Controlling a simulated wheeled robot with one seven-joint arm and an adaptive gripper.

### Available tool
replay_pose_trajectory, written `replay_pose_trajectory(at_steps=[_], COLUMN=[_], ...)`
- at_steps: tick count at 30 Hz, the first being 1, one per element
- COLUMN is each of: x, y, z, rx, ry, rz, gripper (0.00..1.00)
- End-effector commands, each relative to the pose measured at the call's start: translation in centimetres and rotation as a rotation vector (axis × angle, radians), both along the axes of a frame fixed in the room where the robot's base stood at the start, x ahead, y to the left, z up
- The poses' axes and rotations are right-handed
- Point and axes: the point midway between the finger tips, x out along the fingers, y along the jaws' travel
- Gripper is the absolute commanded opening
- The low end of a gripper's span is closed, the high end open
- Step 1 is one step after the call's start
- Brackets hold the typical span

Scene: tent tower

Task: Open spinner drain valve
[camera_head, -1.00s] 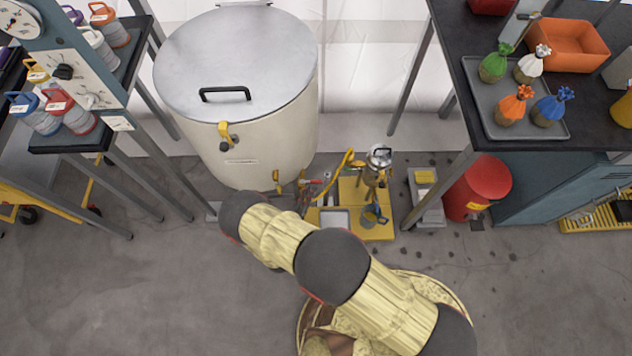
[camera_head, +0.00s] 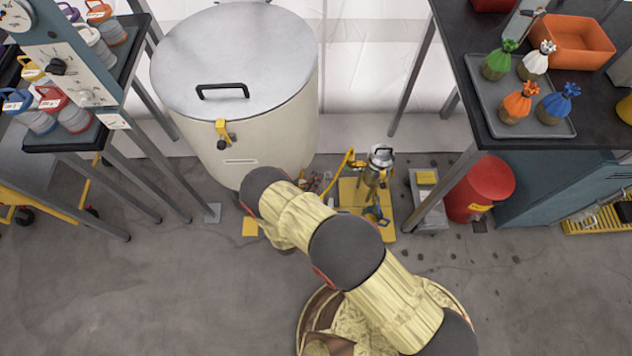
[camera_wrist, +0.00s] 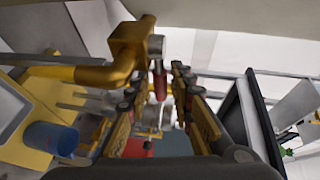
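The spinner appears to be the large cream drum (camera_head: 270,130) with a grey lid in the head view. Its lower front is partly hidden by my arm. In the wrist view a brass valve body (camera_wrist: 129,46) on a brass pipe carries a lever with a red grip (camera_wrist: 160,84). My gripper (camera_wrist: 154,83) is open, with one yellow finger on each side of the red grip. A gap shows on both sides, and I cannot tell if either finger touches it. My gripper is hidden behind my arm in the head view.
A yellow base (camera_head: 381,226) with a metal device (camera_head: 376,172) stands right of my arm. A red bin (camera_head: 478,190) stands under the right table. A blue cup (camera_wrist: 52,138) is at the left of the wrist view.

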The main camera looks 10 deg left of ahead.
Motion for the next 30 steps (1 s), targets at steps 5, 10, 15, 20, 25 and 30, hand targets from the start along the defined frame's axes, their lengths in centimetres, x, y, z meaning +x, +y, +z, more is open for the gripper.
replay_pose_trajectory(at_steps=[5,10,15,20,25,30], x=[-0.01,-0.02,-0.03,-0.03,-0.05,-0.06], y=[-0.01,-0.01,-0.01,-0.02,-0.02,-0.03], z=[-0.01,-0.02,-0.03,-0.05,-0.06,-0.08], rx=[0.000,0.000,0.000,0.000,0.000,0.000], ry=[0.000,0.000,0.001,0.001,0.001,0.001], rz=[0.000,0.000,0.000,0.000,0.000,0.000], gripper=[0.11,0.01,0.00,0.00,0.00,0.00])
